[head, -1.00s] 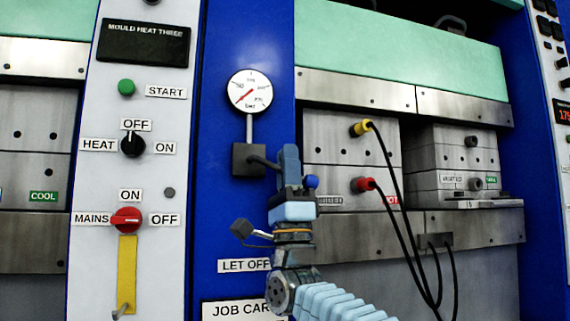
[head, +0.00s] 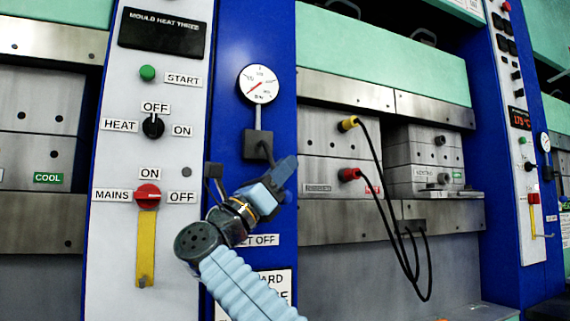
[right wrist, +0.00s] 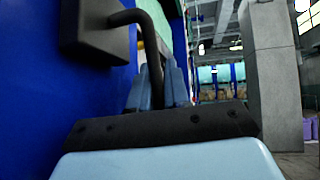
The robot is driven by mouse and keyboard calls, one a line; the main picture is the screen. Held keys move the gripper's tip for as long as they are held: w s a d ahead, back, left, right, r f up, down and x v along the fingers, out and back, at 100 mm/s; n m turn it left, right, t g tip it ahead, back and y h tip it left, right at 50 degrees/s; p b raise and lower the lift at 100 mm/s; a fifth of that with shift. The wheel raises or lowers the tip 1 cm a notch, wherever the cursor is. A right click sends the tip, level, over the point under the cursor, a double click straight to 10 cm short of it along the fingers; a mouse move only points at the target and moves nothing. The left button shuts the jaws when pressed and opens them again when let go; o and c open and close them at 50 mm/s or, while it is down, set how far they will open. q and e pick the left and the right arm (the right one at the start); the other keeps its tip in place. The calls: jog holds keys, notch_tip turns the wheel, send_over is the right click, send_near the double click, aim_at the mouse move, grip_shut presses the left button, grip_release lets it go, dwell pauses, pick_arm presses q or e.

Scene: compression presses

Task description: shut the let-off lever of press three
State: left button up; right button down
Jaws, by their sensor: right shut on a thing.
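The let-off lever (head: 267,151) is a thin black bent rod coming out of a dark block (head: 258,145) below the gauge on press three's blue panel. My right gripper (head: 287,168) is just below and right of the block, its fingers tilted up to the right. In the right wrist view the lever (right wrist: 146,40) leaves the block (right wrist: 95,30), bends down and runs between the fingers of my right gripper (right wrist: 158,85), which is shut on it. The lever's far end is hidden. The LET OFF label (head: 262,240) is partly covered by my arm. My left gripper is not in view.
The white control panel (head: 127,235) with a red mains knob (head: 148,196) and yellow bar stands left. The gauge (head: 258,84) sits above the block.

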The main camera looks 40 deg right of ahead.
jog(key=shift+w+a+f+m+g+y+p, duration=0.1)
jog(key=shift+a+f+m+g+y+p, duration=0.2)
jog(key=shift+y+p, duration=0.4)
jog(key=shift+w+a+r+m+g+y+p, duration=0.1)
jog(key=shift+a+m+y+p, duration=0.3)
jog(key=shift+y, duration=0.35)
jog(key=shift+w+a+f+m+g+y+p, duration=0.1)
jog(key=shift+a+f+m+g+y+p, duration=0.2)
jog(key=shift+y+p, duration=0.45)
jog(key=shift+a, duration=0.1)
jog(key=c, duration=1.2)
grip_release()
jog(key=b+v, duration=0.1)
jog(key=v, duration=0.6)
jog(key=shift+a, duration=0.3)
